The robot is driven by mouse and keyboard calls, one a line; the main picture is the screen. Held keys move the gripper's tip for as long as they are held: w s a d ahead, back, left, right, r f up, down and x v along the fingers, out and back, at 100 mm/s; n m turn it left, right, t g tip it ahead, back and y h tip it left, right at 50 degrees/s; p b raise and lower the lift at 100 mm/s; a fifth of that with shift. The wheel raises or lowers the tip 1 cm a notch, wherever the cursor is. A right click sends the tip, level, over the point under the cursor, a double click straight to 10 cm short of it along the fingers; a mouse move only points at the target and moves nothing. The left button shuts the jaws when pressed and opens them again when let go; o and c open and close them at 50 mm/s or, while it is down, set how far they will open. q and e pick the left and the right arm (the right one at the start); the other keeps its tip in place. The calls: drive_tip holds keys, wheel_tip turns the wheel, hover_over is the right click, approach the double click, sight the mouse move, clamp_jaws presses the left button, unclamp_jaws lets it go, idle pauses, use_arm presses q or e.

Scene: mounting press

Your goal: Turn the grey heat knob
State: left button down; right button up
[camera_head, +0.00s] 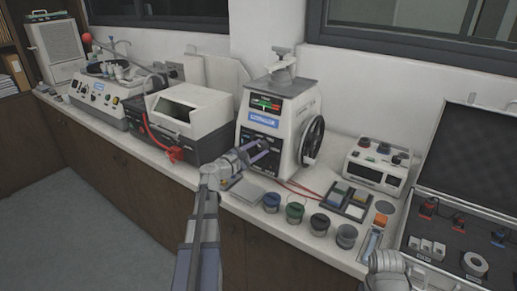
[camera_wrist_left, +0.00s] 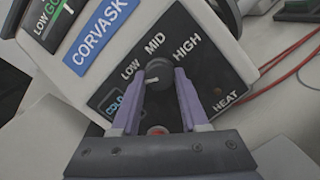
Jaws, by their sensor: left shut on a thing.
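The grey heat knob (camera_wrist_left: 158,70) is on the dark front panel of the white mounting press (camera_head: 292,120). Labels COLD, LOW, MID and HIGH run around it, with HEAT at the lower right. A pale pointer mark shows on the knob's lower left side. My left gripper (camera_wrist_left: 158,82) is shut on the knob, with one purple finger on each side. It also shows in the head view at the press front (camera_head: 260,147), where it covers the knob. Part of my right arm shows at the lower right, but its jaws are out of view.
A red button (camera_wrist_left: 157,130) sits below the knob, between the fingers. The press has a black handwheel (camera_head: 313,140) on its right. Several small jars (camera_head: 294,212) and a sample tray (camera_head: 347,200) stand to the right. Red cables (camera_head: 303,190) lie beside the press. An open case (camera_head: 475,170) is at far right.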

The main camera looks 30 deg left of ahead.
use_arm(q)
drive_tip(key=m, duration=0.2)
drive_tip(key=m+p, duration=0.1)
drive_tip(key=m, duration=0.2)
drive_tip(key=shift+a+r+g+h, duration=0.1)
drive_tip(key=shift+r+g+h, duration=0.05)
drive_tip(key=shift+g+h, duration=0.2)
drive_tip(key=m+g+p, duration=0.1)
drive_tip(key=m+p, duration=0.1)
drive_tip(key=m, duration=0.2)
drive_tip(key=shift+r+m, duration=0.1)
drive_tip(key=shift+m, duration=0.3)
drive_tip(key=m+p, duration=0.1)
drive_tip(key=m, duration=0.3)
drive_tip(key=shift+r+g+p, duration=0.1)
drive_tip(key=shift+g+p, duration=0.25)
drive_tip(key=shift+m+g+y+p, duration=0.3)
drive_tip(key=shift+m+y+p, duration=0.25)
drive_tip(key=shift+m, duration=1.65)
drive_tip(key=shift+c, duration=2.1)
unclamp_jaws()
